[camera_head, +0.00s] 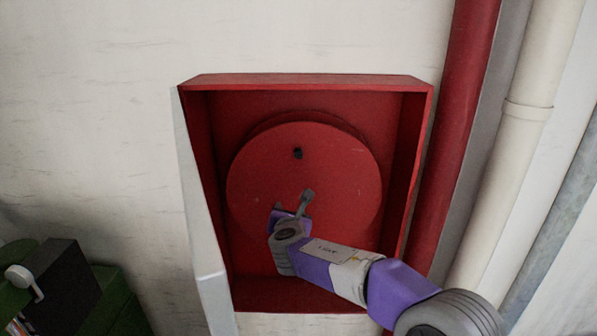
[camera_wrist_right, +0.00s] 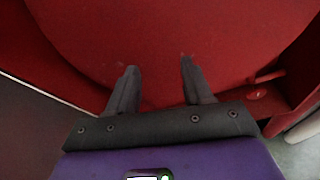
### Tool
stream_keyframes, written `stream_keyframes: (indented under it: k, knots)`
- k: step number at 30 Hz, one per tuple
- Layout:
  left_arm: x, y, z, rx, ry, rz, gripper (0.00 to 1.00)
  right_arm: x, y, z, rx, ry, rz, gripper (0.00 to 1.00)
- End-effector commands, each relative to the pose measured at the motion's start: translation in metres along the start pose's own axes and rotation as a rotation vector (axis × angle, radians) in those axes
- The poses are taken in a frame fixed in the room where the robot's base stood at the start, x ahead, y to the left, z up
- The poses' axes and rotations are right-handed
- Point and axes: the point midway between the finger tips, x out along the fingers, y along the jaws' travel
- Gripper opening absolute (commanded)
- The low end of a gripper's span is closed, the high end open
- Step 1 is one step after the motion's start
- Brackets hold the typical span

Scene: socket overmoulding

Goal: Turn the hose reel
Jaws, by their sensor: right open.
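The hose reel (camera_head: 340,190) is a round red disc inside an open red wall cabinet (camera_head: 300,82). A small dark knob or hole (camera_head: 297,153) sits in the upper middle of its face. My right gripper (camera_head: 292,201) is in front of the lower middle of the disc, below the dark spot, with its fingers apart and nothing between them. In the right wrist view, the open fingers (camera_wrist_right: 158,68) point at the red disc (camera_wrist_right: 160,30); I cannot tell whether they touch it. My left gripper is not in view.
The cabinet's pale door edge (camera_head: 203,230) stands at the left. A red pipe (camera_head: 462,125) and a cream pipe (camera_head: 520,130) run down the wall at the right. Dark and green boxes (camera_head: 65,285) are at the lower left. A small red fitting (camera_wrist_right: 262,80) shows in the wrist view.

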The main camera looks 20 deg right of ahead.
Motion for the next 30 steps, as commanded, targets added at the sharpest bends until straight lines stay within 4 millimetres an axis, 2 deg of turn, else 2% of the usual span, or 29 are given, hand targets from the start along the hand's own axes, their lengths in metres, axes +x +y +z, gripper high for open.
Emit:
stream_keyframes:
  k: [1, 3, 7, 11, 21, 30]
  knots:
    - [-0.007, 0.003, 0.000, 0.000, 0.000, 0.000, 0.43, -0.010, 0.004, 0.039, -0.050, -0.084, 0.004, 0.51]
    - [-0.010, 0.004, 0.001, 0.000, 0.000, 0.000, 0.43, -0.020, 0.007, 0.075, -0.109, -0.175, 0.000, 0.51]
    - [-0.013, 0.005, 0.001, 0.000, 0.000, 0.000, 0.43, -0.031, 0.008, 0.110, -0.168, -0.265, -0.009, 0.51]
    - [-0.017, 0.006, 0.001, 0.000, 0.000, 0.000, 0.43, -0.022, 0.009, 0.119, -0.182, -0.282, -0.014, 0.51]
    - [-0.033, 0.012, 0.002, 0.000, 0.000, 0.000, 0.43, 0.028, 0.010, 0.133, -0.180, -0.279, -0.012, 0.51]
    - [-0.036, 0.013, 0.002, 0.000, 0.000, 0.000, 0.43, 0.040, 0.010, 0.134, -0.179, -0.278, -0.009, 0.51]
